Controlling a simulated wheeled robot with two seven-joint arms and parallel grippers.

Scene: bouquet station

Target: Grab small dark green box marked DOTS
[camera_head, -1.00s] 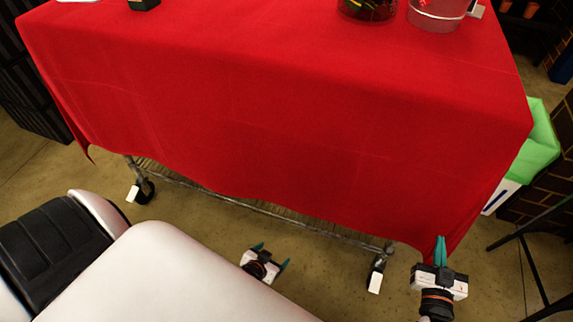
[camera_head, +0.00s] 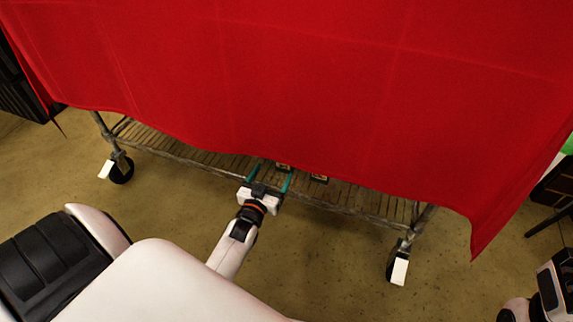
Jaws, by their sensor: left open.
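Two small dark boxes with pale markings show on the slatted lower shelf, just under the cloth hem: one box (camera_head: 284,168) between my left fingertips' lines, another box (camera_head: 319,178) to its right. Their lettering is too small to read, so I cannot tell which is marked DOTS. The cloth hides their upper parts. My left gripper (camera_head: 271,172) is open at the shelf's front edge, its teal fingers pointing towards the shelf. I cannot tell whether it touches a box. My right gripper (camera_head: 556,280) is partly cut off at the right edge; its fingers are out of frame.
A red cloth (camera_head: 300,80) hangs low over the wire shelf (camera_head: 180,150), leaving a narrow gap at its front. Casters stand at the left (camera_head: 121,168) and right (camera_head: 399,266). The floor before the shelf is clear apart from my arm.

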